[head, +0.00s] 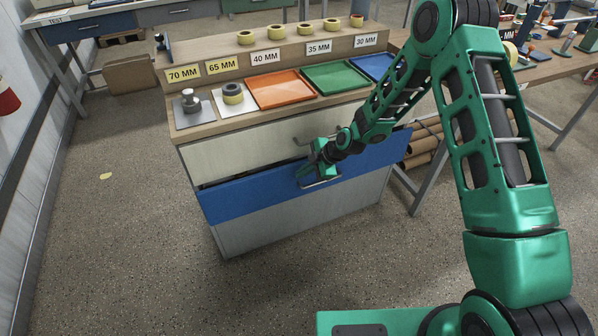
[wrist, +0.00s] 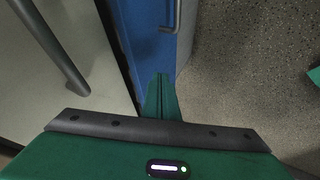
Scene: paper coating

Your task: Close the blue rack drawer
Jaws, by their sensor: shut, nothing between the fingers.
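The blue drawer front (head: 240,199) is on the rack between a cream drawer above and a grey panel below. It stands out a little from the rack, with a narrow dark gap along its top at the left. Its metal handle (head: 322,183) is at the middle of the front. My gripper (head: 303,173) is shut and empty at the front, beside the handle. In the wrist view the shut fingers (wrist: 161,80) point at the blue front (wrist: 150,38), with the handle (wrist: 174,17) just beyond them. I cannot tell whether the fingertips touch it.
The cream drawer (head: 240,150) has its own handle (wrist: 62,55) close to my gripper in the wrist view. Orange (head: 281,91) and green trays and tape rolls sit on the rack top. Cardboard tubes (head: 421,145) lie at the right. The floor in front is clear.

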